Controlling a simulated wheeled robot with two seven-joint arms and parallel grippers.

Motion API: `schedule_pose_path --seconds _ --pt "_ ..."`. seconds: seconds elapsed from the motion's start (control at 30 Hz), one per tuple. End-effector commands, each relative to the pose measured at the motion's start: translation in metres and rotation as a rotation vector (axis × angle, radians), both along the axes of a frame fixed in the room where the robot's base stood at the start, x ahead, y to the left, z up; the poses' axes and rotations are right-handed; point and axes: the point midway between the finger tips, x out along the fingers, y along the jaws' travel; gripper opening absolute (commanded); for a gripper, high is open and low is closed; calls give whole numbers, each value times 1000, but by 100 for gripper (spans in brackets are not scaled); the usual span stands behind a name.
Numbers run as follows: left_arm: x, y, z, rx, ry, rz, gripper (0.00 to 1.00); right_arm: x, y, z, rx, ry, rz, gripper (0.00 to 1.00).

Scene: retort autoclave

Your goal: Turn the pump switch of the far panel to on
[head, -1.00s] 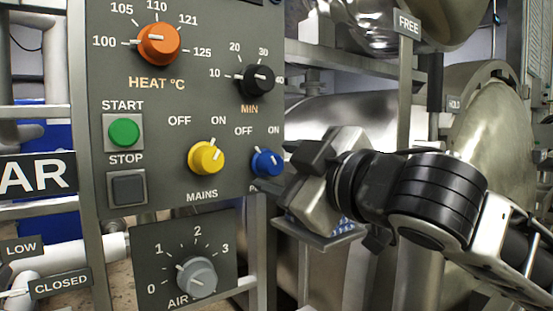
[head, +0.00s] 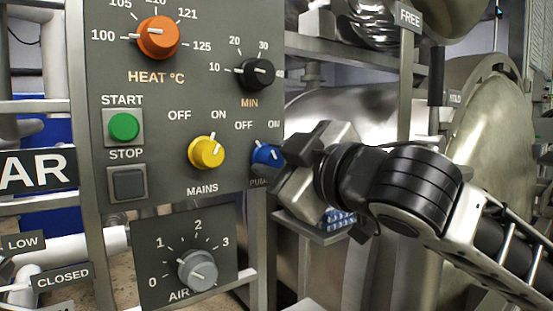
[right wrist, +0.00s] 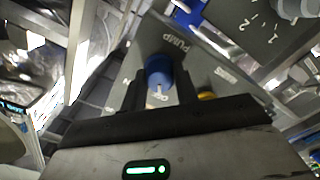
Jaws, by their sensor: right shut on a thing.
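The blue pump switch (head: 264,157) is at the lower right of the grey panel (head: 160,100), under the labels OFF and ON. My left gripper is not in view.
The yellow mains switch (head: 206,153) is close on the left, its mark toward ON. The black minutes dial (head: 257,74) is above, and the grey air dial (head: 197,270) is below left. A metal vessel (head: 490,165) and an upright post (head: 407,100) stand at the right.

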Motion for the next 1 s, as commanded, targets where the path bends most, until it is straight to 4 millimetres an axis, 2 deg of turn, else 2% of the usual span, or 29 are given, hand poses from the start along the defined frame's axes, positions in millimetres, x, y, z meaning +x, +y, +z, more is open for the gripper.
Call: schedule_pose_path --seconds 0.27,1.0 --pt "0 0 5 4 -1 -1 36 0 0 0 124 93 0 7" --pt "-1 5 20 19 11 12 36 0 0 1 658 484 -1 7"
